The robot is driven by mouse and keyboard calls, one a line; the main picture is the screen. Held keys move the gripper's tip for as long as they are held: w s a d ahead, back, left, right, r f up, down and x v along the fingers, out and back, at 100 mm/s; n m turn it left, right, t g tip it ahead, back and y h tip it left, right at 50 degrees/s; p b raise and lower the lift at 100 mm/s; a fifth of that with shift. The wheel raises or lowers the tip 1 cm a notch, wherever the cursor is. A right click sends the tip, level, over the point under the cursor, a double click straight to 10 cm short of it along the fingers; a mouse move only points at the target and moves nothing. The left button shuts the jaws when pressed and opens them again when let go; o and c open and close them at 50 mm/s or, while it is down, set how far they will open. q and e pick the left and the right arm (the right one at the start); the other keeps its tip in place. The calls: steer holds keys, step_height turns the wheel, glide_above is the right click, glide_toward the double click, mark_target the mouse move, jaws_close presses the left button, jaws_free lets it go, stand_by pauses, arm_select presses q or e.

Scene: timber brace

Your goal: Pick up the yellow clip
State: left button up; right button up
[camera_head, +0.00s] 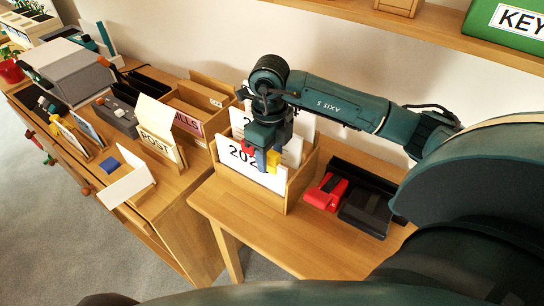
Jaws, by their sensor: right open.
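The yellow clip (273,161) sits at the right end of a short row, with a blue clip (261,160) and a red clip (247,149) to its left. The clips are at the front card, marked "202", of a wooden file box (297,184). My right gripper (267,143) points down right over the clips, its jaws open. It hides their upper parts, and I cannot tell whether it touches the yellow clip. My left gripper is not in view.
A red stapler-like object (326,192) and a black tray (366,209) lie right of the file box. A POST holder (160,143) and other desk items crowd the left table. A shelf runs above. The front of the right table (310,245) is clear.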

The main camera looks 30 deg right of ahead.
steer(key=shift+f, duration=0.8)
steer(key=shift+c, duration=0.5)
jaws_close()
steer(key=shift+r, duration=0.1)
